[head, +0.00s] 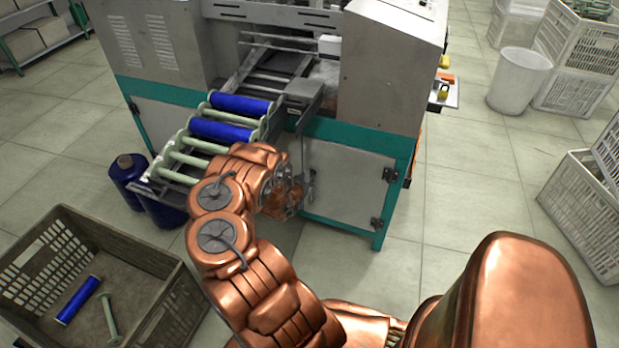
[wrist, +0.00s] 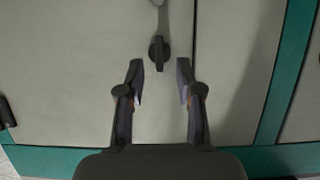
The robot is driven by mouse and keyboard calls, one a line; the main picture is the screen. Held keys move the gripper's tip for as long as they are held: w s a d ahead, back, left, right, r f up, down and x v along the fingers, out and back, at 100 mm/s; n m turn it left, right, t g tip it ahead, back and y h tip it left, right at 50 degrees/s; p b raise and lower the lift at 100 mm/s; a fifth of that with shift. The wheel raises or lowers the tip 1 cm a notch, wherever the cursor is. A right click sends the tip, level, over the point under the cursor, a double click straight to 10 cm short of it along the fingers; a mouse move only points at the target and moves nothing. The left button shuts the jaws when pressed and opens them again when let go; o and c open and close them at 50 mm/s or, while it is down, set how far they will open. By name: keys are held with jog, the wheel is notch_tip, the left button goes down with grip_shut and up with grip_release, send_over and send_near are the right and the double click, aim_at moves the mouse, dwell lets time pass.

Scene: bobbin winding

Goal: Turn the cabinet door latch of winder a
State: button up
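The winder (head: 385,60) stands ahead, with a teal frame and pale cabinet doors below. Its cabinet door (head: 345,185) has hinges on the right side in the head view. The door latch (wrist: 159,53) is a small dark knob, standing upright on the pale panel in the wrist view. My gripper (wrist: 160,82) is open and empty in front of the cabinet, its two fingertips just below the latch in the picture and either side of its line. In the head view my arm hides the latch and most of my gripper (head: 298,190).
A sloping rack (head: 160,172) with blue and pale green bobbins juts out left of my gripper. Dark blue cones (head: 125,178) stand under it. A grey crate (head: 95,235) with a blue and a green bobbin is at lower left.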

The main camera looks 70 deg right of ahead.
jog(key=v, duration=0.8)
jog(key=shift+a+r, duration=0.15)
jog(key=shift+a, duration=0.05)
dwell(0.7)
